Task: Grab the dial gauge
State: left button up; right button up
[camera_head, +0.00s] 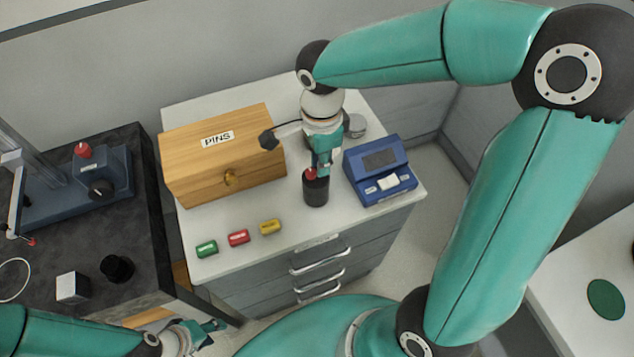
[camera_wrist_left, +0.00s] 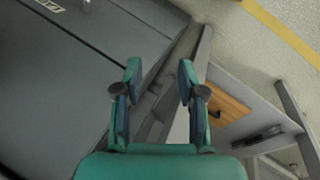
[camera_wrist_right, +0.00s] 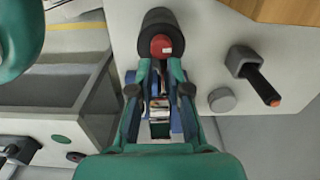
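I cannot clearly make out a dial gauge with a round face in any view. My right gripper (camera_head: 319,174) is at a red-topped item (camera_wrist_right: 161,47) at the black cylindrical holder (camera_head: 316,192), near the white cabinet's front. In the right wrist view, its fingers (camera_wrist_right: 160,62) are partly closed at the lower edge of the red top; a grip on it cannot be told. My left gripper (camera_head: 215,326) is low at the left, beside the dark bench. Its fingers (camera_wrist_left: 160,72) are apart and empty in the left wrist view.
The white cabinet top (camera_head: 245,255) also holds a wooden PINS box (camera_head: 245,170), a blue device (camera_head: 380,172), a grey disc (camera_head: 356,126), and green, red and yellow blocks (camera_head: 270,227). A dark bench (camera_head: 125,215) with a blue-based instrument (camera_head: 105,170) stands left.

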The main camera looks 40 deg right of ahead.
grip_shut()
jog(key=shift+r, duration=0.1)
